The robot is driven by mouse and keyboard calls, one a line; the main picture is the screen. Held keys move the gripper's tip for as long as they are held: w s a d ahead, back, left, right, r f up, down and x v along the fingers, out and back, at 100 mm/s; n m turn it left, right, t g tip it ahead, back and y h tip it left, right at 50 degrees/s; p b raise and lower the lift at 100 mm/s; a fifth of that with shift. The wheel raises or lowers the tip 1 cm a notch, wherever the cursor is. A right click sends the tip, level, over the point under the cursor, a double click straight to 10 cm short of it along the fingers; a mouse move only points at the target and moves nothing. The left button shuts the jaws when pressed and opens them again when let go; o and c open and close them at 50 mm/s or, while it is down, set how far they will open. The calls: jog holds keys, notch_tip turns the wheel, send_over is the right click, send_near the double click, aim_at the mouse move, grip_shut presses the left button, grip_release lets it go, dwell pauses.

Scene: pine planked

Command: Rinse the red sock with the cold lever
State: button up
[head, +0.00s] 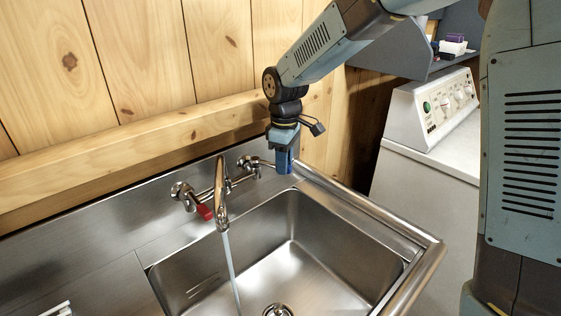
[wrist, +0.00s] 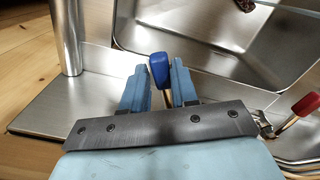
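The cold lever has a blue handle (wrist: 159,68) and shows in the wrist view between the two fingers of my gripper (wrist: 159,88). The fingers stand apart, one on each side of it, and do not look clamped on it. In the head view my gripper (head: 284,165) reaches down at the right end of the tap, and the lever's blue is hard to tell from the fingers. Water (head: 232,265) runs from the spout (head: 222,190) into the basin. A small dark reddish patch (wrist: 245,5), cut off at the wrist view's top edge, may be the red sock; I cannot tell.
A red lever (head: 204,212) is on the tap's left side; it also shows in the wrist view (wrist: 306,104). The steel basin (head: 325,240) has a drain (head: 277,310). A plank wall (head: 140,60) stands behind; a white machine (head: 435,110) stands at right.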

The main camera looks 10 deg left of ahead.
jog(key=o, duration=0.3)
notch_tip(320, 180, up, 14)
jog(key=shift+f, duration=0.15)
dwell(0.5)
